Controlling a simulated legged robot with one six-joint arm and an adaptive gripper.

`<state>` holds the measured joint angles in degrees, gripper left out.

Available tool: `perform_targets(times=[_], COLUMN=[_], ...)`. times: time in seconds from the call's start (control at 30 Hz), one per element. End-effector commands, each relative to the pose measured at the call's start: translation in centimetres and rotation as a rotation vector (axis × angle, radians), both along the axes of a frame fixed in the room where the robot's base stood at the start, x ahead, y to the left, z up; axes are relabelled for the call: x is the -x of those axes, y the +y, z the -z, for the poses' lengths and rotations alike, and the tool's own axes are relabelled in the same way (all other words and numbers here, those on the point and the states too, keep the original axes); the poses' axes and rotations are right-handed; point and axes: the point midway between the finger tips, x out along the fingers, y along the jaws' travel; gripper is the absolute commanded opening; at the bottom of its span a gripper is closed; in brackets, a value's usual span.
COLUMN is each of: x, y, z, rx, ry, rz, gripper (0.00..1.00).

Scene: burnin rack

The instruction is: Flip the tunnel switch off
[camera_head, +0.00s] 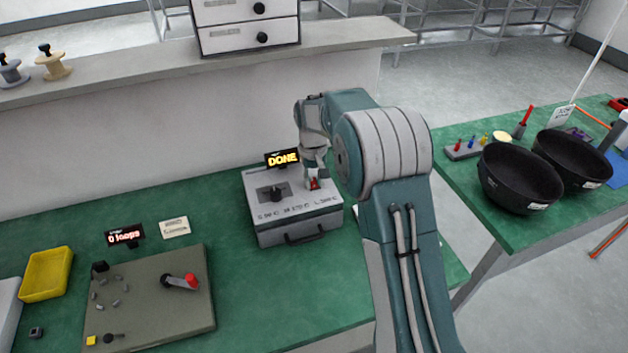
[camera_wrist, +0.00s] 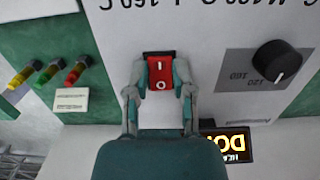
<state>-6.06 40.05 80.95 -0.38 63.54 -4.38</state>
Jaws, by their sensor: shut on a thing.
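The tunnel switch (camera_wrist: 161,88) is a red rocker marked I and O in a dark frame, on the pale top face of a grey box (camera_head: 272,234). In the wrist view my gripper (camera_wrist: 161,74) has one finger on each side of the rocker, shut on it. In the head view my gripper (camera_head: 314,174) points down at the back right of the box, with a bit of red (camera_head: 314,184) showing at its tip. Which half of the rocker is pressed in, I cannot tell. A display (camera_head: 283,158) behind the box reads DONE.
A black knob (camera_head: 275,192) is left of the switch on the box. A board with a red-handled crank (camera_head: 181,281) and a yellow tray (camera_head: 47,273) lie on the green bench at left. Black bowls (camera_head: 519,176) stand on the right table. A wall with a shelf runs behind.

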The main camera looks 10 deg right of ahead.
Motion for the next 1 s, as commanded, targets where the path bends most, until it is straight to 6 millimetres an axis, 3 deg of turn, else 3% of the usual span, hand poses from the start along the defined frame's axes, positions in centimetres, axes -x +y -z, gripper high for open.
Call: perform_targets(times=[0.3,0.7,0.73,0.8,1.0], x=[-0.38,-0.34,-0.34,-0.34,-0.3], y=[0.14,0.14,0.15,0.13,0.11], z=[0.15,0.1,0.1,0.09,-0.05], rx=[0.028,0.034,0.033,0.034,0.033], ry=[0.156,0.179,0.179,0.179,0.177], rz=[0.0,0.0,0.0,0.0,0.0], gripper=[0.0,0.0,0.4,0.66,0.66])
